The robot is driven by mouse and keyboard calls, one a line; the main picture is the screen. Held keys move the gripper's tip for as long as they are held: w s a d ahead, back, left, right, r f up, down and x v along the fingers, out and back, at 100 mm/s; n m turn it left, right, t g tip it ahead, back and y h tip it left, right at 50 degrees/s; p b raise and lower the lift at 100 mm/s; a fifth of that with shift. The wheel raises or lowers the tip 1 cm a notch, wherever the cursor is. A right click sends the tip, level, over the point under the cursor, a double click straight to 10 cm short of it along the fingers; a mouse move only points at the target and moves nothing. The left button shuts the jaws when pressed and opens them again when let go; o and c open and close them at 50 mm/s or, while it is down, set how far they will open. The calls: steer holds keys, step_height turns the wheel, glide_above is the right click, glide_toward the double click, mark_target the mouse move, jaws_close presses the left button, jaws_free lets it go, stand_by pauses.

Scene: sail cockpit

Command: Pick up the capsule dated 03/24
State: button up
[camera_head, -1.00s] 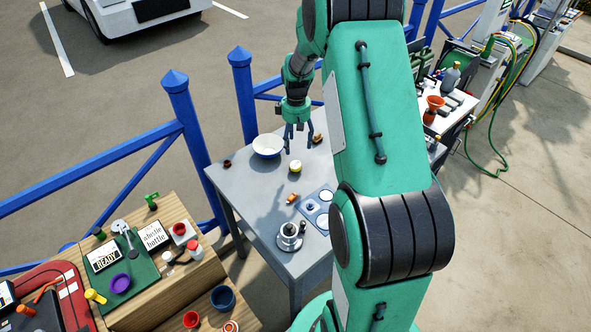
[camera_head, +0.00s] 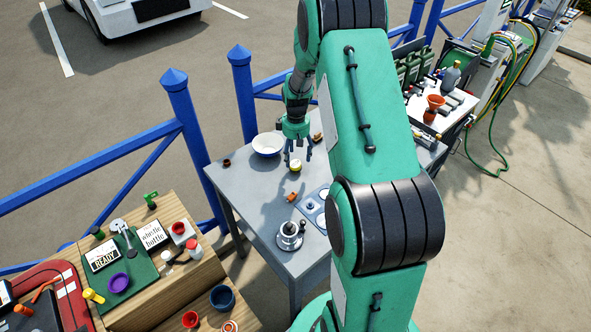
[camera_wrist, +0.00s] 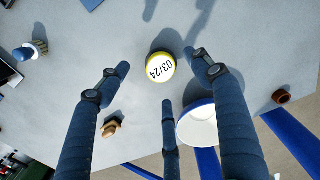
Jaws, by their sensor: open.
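The capsule is a short round piece with a white top printed 03/24 and a yellow edge. It stands on the grey table (camera_head: 240,189) in the head view, where the capsule (camera_head: 295,167) is just below my gripper (camera_head: 298,153). In the wrist view the capsule (camera_wrist: 161,67) lies among my three spread fingers, with a gap around it. My gripper is open and empty, pointing down above the capsule. The printed top is readable only in the wrist view.
A white bowl with a blue rim (camera_head: 267,151) stands close to the left of my fingers. A small brown cup (camera_head: 226,162), an orange item (camera_head: 292,197) and a metal cup on a saucer (camera_head: 289,238) stand on the table. The left front of the table is clear.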

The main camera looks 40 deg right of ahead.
mark_target(296, 164)
steer(key=shift+f, duration=0.4)
steer(key=shift+f+b, duration=0.5)
steer(key=shift+f, duration=2.15)
steer(key=shift+c, duration=0.2)
steer(key=c, duration=1.2)
